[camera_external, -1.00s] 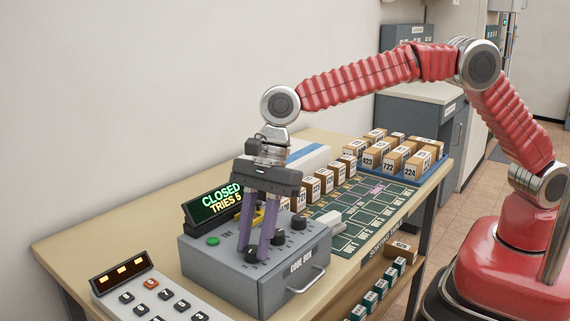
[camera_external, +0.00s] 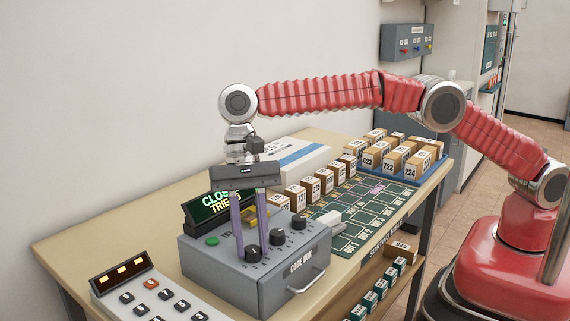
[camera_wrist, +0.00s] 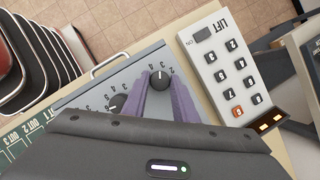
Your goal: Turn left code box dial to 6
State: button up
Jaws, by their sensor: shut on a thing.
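The grey code box (camera_external: 215,268) stands on the table with three black dials on its sloped top. My gripper (camera_external: 251,254) has its two purple fingers around the left dial (camera_external: 252,252), shut on it, pointing down. In the wrist view the left dial (camera_wrist: 160,80) sits between the fingertips, with a light pointer mark on its top and small digits around it. I cannot tell surely which digit it points at. The middle dial (camera_external: 277,237) and right dial (camera_external: 299,222) are free. The display (camera_external: 216,206) behind is partly hidden by the fingers; it reads CLOSED, TRIES.
A lift keypad (camera_external: 150,295) stands left of the code box, close to the left dial. Numbered boxes (camera_external: 327,180), a green sorting mat (camera_external: 350,225) and a blue tray (camera_external: 430,172) lie to the right. A white and blue package (camera_external: 300,160) lies behind.

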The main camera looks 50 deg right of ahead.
jog(key=shift+n, duration=0.6)
jog(key=shift+n+h, duration=0.3)
jog(key=shift+w, duration=0.1)
jog(key=o, duration=1)
jog(key=shift+o, duration=0.2)
jog(key=shift+m, duration=0.6)
